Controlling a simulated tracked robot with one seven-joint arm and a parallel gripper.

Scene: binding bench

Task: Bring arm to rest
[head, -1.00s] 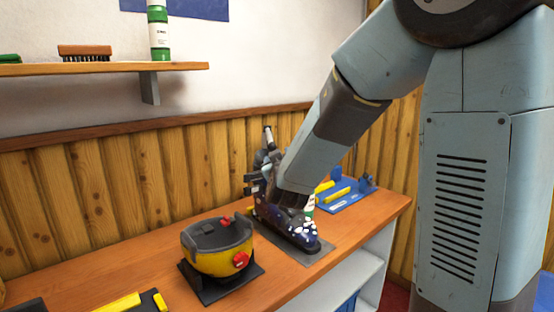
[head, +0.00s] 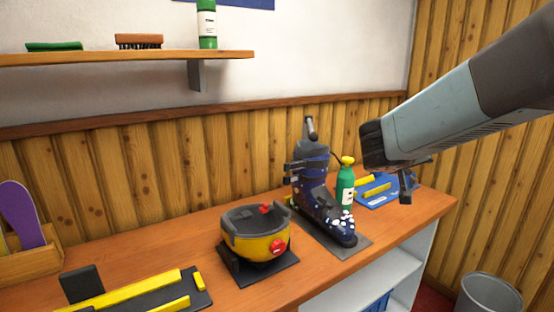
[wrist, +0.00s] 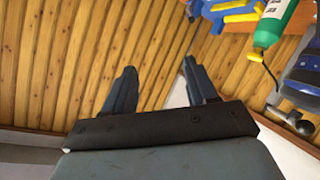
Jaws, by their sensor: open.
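My gripper (wrist: 155,85) shows in the wrist view with its two fingers apart and nothing between them. In the head view my arm comes in from the right, and its end hangs in the air to the right of the ski boot (head: 318,195), clear of the bench. The dark blue boot stands upright on a grey plate (head: 347,248). A green bottle with a yellow cap (head: 345,186) stands just behind it. The bottle (wrist: 272,25) and part of the boot (wrist: 302,72) also show at the upper right of the wrist view.
A yellow and black round device (head: 256,240) sits on the wooden bench (head: 200,245) left of the boot. A blue tray (head: 385,192) lies at the bench's right end. A shelf (head: 110,66) holds brushes and a bottle. A grey bin (head: 490,293) stands at lower right.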

